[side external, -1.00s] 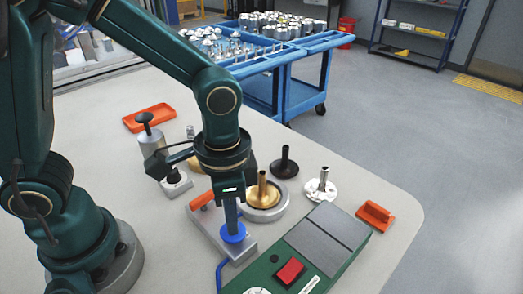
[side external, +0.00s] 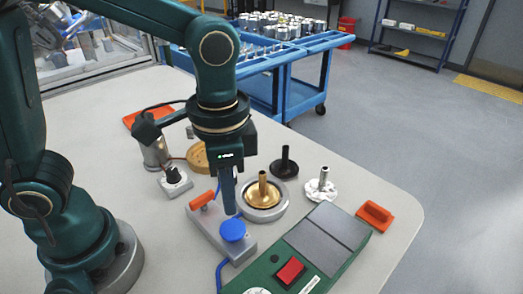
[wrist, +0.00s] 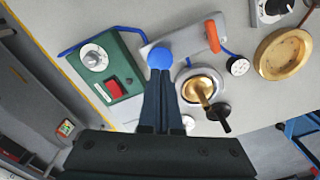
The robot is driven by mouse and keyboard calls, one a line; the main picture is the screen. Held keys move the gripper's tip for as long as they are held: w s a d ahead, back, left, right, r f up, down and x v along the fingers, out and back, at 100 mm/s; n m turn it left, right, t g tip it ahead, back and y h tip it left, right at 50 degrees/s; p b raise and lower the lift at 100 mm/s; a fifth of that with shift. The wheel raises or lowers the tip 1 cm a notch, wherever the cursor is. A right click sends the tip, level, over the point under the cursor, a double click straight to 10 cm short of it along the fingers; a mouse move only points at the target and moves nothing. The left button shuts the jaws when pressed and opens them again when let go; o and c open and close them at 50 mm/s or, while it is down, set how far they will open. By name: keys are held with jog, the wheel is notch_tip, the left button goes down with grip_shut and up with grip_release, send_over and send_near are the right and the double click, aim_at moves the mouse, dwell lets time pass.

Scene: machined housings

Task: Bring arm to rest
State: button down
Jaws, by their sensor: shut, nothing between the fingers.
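My gripper (side external: 229,208) hangs pointing down above the table, just behind a blue round knob (side external: 232,230) on a grey block (side external: 219,226) with an orange handle. Its fingers are together with nothing between them. In the wrist view the closed fingers (wrist: 161,85) point toward the blue knob (wrist: 160,57). In the side view a small gap shows between the fingertips and the knob; contact cannot be told from the wrist view.
A brass part with a stem (side external: 262,190) sits in a grey ring right of my gripper. A black stemmed part (side external: 285,166), a white-based one (side external: 322,184) and a green box with a red button (side external: 290,271) stand nearby. An orange block (side external: 375,214) lies near the table's right edge.

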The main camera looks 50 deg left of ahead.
dwell(0.4)
jog(key=s+a+r+n+t, duration=0.4)
jog(key=a+r+n+t, duration=0.1)
jog(key=a, duration=0.3)
jog(key=shift+a+n+t, duration=0.25)
jog(key=shift+n+t, duration=0.05)
jog(key=shift+n, duration=0.2)
dwell(1.1)
